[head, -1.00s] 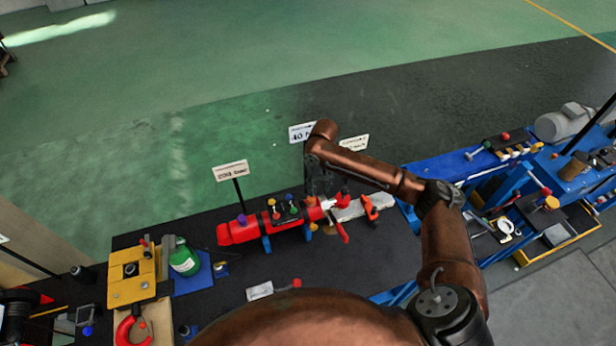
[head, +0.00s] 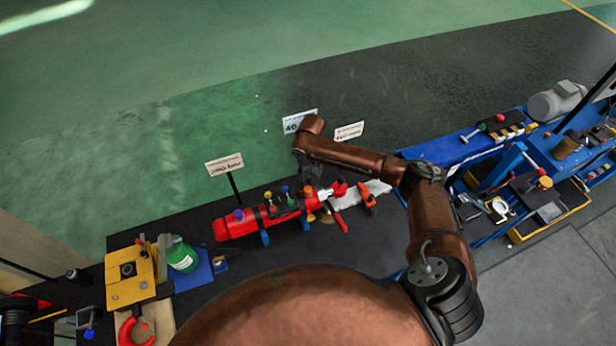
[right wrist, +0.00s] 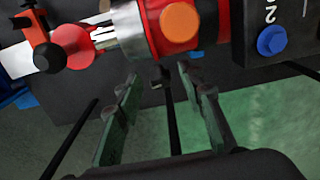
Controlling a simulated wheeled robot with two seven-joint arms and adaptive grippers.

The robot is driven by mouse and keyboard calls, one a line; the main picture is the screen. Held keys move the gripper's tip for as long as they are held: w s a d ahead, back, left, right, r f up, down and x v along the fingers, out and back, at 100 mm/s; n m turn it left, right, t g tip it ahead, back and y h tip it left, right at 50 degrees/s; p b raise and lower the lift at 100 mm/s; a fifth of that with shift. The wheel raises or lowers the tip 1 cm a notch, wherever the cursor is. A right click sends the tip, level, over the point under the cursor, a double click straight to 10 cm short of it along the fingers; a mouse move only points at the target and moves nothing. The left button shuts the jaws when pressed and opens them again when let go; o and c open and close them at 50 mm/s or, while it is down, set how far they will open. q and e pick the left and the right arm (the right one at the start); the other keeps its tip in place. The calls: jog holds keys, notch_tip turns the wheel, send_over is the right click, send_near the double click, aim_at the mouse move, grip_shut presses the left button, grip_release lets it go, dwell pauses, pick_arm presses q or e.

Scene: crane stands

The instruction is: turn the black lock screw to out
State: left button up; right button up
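A red cylindrical unit (head: 237,224) with several coloured knobs lies on the black bench in the head view. Its silver collar (right wrist: 133,30), red end and orange knob (right wrist: 179,22) fill the top of the right wrist view. A small dark screw-like part (right wrist: 160,76) sticks out below the collar, between the lines of my fingers; I cannot tell for sure that it is the black lock screw. My right gripper (right wrist: 158,88) is open, its two green-grey fingers apart with nothing held between them. In the head view my right gripper (head: 311,171) is at the unit's far side. My left gripper is not in view.
Sign cards (head: 224,165) stand on posts behind the unit. A blue workstation (head: 455,146) is at the right. Green floor lies open beyond the bench.

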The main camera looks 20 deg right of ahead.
jog(key=c, duration=0.7)
jog(key=shift+c, duration=1.4)
jog(key=shift+a, duration=0.2)
grip_shut()
jog(key=shift+d, duration=0.1)
jog(key=shift+p, duration=0.3)
jog(key=n+p, duration=0.1)
jog(key=n+y+p, duration=0.1)
jog(key=shift+d+r+n+y, duration=0.1)
jog(key=shift+d+n+y, duration=0.1)
jog(key=shift+n+y, duration=0.1)
jog(key=shift+n+y+p, duration=0.3)
jog(key=shift+n+y, duration=0.1)
jog(key=shift+n, duration=0.4)
jog(key=shift+w+d+f+n+g+y+b, duration=0.15)
jog(key=shift+n+g+y+b, duration=0.35)
jog(key=shift+n, duration=0.6)
pick_arm(q)
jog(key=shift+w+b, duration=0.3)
jog(key=shift+b, duration=0.8)
pick_arm(e)
jog(key=shift+n+g+y, duration=0.5)
jog(key=shift+n+y, duration=0.2)
jog(key=shift+n, duration=0.9)
